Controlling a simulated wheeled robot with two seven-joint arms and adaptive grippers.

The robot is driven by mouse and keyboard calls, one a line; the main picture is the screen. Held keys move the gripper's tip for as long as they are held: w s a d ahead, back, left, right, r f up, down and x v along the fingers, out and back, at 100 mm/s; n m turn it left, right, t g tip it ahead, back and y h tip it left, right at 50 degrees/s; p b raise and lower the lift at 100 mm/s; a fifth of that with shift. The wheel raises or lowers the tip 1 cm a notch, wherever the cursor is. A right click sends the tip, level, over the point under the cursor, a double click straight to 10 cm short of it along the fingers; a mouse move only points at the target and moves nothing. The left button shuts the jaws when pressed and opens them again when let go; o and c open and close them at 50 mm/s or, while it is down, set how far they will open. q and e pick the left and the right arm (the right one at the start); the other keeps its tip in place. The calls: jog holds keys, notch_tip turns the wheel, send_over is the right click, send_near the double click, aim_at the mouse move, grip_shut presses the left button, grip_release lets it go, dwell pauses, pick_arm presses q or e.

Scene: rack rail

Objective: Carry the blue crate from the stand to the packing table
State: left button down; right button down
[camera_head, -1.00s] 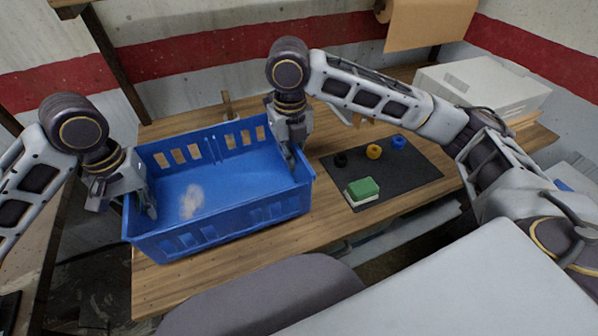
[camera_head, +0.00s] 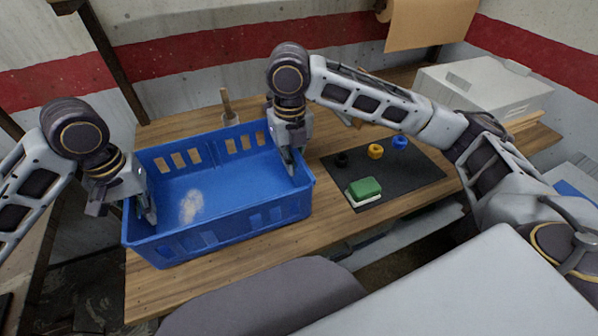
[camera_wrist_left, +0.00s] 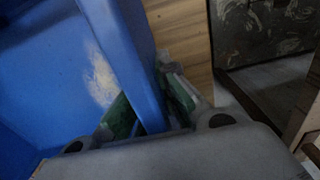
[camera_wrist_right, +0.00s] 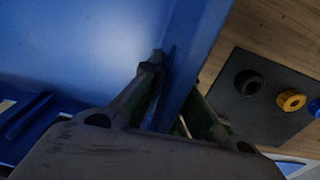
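The blue crate (camera_head: 225,225) is upright and looks empty, with a pale patch on its floor. It is over the left part of the wooden packing table (camera_head: 330,230); I cannot tell whether it rests on it. My left gripper (camera_head: 148,212) is shut on the crate's left wall, one finger inside and one outside, as the left wrist view (camera_wrist_left: 150,110) shows. My right gripper (camera_head: 290,165) is shut on the crate's right wall in the same way, seen in the right wrist view (camera_wrist_right: 172,105). The stand is not clearly in view.
A dark mat (camera_head: 415,175) right of the crate holds black, yellow and blue rings and a green-topped block (camera_head: 364,189). A white box (camera_head: 485,90) stands at the back right. A wooden peg (camera_head: 227,105) stands behind the crate. A strip of table in front is bare.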

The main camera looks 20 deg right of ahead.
pick_arm(q)
jog(key=shift+a+f+b, duration=0.1)
jog(key=shift+f+b, duration=0.55)
jog(key=shift+f, duration=0.05)
pick_arm(e)
jog(key=shift+d+f, duration=0.1)
jog(key=shift+f, duration=0.6)
pick_arm(q)
jog(key=c, duration=1.6)
grip_release()
jog(key=shift+c, duration=0.2)
pick_arm(e)
jog(key=c, duration=1.6)
grip_release()
jog(key=shift+c, duration=0.2)
pick_arm(q)
jog(key=shift+r, duration=0.15)
jog(key=shift+r, duration=5.85)
pick_arm(e)
jog(key=shift+r, duration=0.15)
jog(key=shift+r, duration=5.85)
pick_arm(q)
jog(key=shift+r, duration=0.1)
pick_arm(e)
jog(key=shift+r, duration=0.1)
